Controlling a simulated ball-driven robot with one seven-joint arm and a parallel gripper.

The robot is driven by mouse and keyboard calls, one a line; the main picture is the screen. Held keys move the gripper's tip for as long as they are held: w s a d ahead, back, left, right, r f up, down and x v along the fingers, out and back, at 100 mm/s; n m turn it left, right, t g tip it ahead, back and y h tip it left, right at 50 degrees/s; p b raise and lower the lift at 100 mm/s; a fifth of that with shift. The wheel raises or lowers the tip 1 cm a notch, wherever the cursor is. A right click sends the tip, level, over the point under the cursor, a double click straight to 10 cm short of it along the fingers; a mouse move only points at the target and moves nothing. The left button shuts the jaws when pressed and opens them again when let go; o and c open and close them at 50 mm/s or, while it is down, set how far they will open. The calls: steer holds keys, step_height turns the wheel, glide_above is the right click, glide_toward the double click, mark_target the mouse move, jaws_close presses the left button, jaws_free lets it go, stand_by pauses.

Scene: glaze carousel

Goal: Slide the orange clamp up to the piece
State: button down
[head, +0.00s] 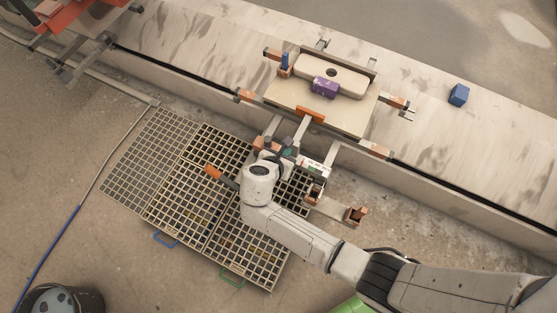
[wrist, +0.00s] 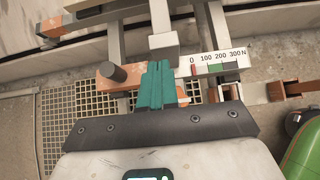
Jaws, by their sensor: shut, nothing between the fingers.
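The orange clamp (head: 310,114) is a bright orange jaw at the near edge of the beige plate (head: 285,98). In the head view my gripper (head: 288,153) is partly hidden by my wrist.
A purple block (head: 324,87) sits at the piece's near side. A brown-orange block with a dark knob (wrist: 112,76) is left of my fingers, and a force scale (wrist: 215,62) is right. A blue cube (head: 459,95) lies on the ledge. Grid panels (head: 165,215) lie below.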

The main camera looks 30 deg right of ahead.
mark_target(301, 126)
steer(key=shift+w+d, duration=0.35)
steer(key=shift+d, duration=0.1)
steer(key=w+d, duration=0.2)
steer(key=d, duration=0.1)
steer(key=w+d, duration=0.2)
steer(key=d, duration=0.1)
steer(key=w+d+p, duration=0.1)
steer(key=w+d, duration=0.1)
steer(key=d, duration=0.1)
steer(key=shift+w, duration=0.15)
steer(key=shift+a, duration=0.1)
